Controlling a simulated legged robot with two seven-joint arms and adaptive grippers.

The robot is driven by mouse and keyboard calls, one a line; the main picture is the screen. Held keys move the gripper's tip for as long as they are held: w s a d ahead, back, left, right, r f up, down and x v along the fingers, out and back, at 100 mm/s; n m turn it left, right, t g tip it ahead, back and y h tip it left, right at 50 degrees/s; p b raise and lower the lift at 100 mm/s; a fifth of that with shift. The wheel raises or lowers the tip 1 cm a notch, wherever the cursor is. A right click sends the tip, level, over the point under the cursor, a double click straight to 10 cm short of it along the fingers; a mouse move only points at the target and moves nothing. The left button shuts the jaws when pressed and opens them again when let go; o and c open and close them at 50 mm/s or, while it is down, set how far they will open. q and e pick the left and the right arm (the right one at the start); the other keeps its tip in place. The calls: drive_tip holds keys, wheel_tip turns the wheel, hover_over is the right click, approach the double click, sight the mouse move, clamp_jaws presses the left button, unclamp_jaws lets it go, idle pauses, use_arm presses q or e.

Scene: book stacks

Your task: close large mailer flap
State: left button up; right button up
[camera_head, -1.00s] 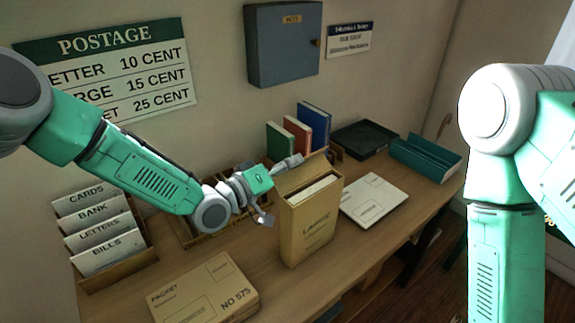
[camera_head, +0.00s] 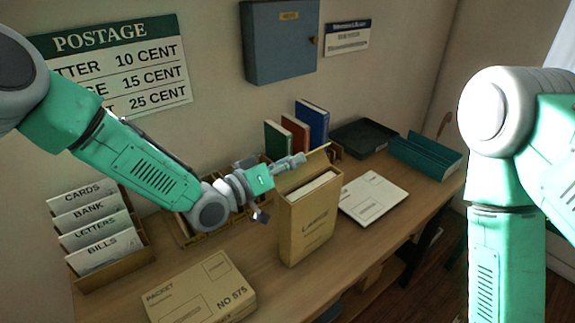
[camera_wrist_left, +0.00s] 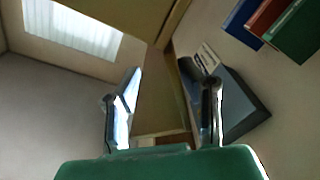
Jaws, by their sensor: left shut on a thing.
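The large mailer (camera_head: 309,230) is a tan upright box marked LARGE on the wooden table. Its top is open, with a pale edge of contents showing inside. Its flap (camera_head: 318,157) stands up along the back of the opening. My left gripper (camera_head: 292,162) is at the flap's left part, above the mailer's back left corner. In the left wrist view, the tan flap (camera_wrist_left: 158,118) lies between the two fingers of the left gripper (camera_wrist_left: 168,108), which is shut on it. My right arm is at the right; its gripper is out of view.
A packet (camera_head: 200,288) lies front left, beside a letter sorter (camera_head: 102,240). A wooden tray (camera_head: 190,232) sits behind my left gripper. A white flat mailer (camera_head: 374,197) lies right of the large mailer. Upright books (camera_head: 312,122), a black tray (camera_head: 365,137) and a teal holder (camera_head: 425,157) stand behind.

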use_arm(q)
drive_tip(key=shift+s+d+f+m, duration=0.15)
drive_tip(key=shift+s+f+m, duration=0.2)
drive_tip(key=shift+m, duration=0.15)
drive_tip(key=shift+s+a+m+b, duration=0.2)
drive_tip(key=shift+s+m+b, duration=0.2)
drive_tip(key=shift+m+b, duration=0.55)
drive_tip(key=shift+s+d+m, duration=0.15)
drive_tip(key=shift+d+m, duration=0.05)
drive_tip(key=shift+m, duration=0.25)
drive_tip(key=shift+d, duration=0.25)
drive_tip(key=shift+a, duration=0.15)
drive_tip(key=o, duration=1.1)
drive_tip(key=shift+r, duration=0.1)
drive_tip(key=shift+c, duration=0.2)
drive_tip(key=shift+r, duration=0.1)
